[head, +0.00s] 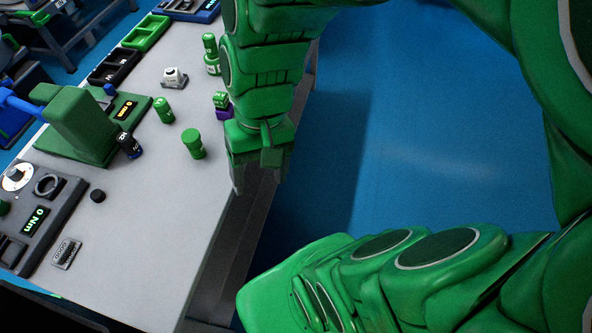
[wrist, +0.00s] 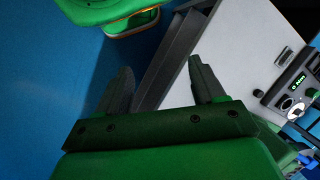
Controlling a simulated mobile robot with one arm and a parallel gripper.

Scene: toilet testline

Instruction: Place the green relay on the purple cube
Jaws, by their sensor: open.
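The green relay (head: 221,99) sits on top of the purple cube (head: 224,113) near the right edge of the table, in the head view. The cube is partly hidden behind my arm, and only part of it shows. My gripper (head: 257,182) points down at the table's right edge, nearer the camera than the cube and apart from it. In the wrist view my gripper (wrist: 162,82) is open, with nothing between its two fingers. The relay and the cube do not show in the wrist view.
A green cylinder (head: 194,144), a smaller green part (head: 163,110) and a dark bottle-like part (head: 129,145) stand on the grey table (head: 150,240). A green press-like device (head: 80,125) and a dark torque panel (head: 38,215) are at the left. The table's front is mostly clear.

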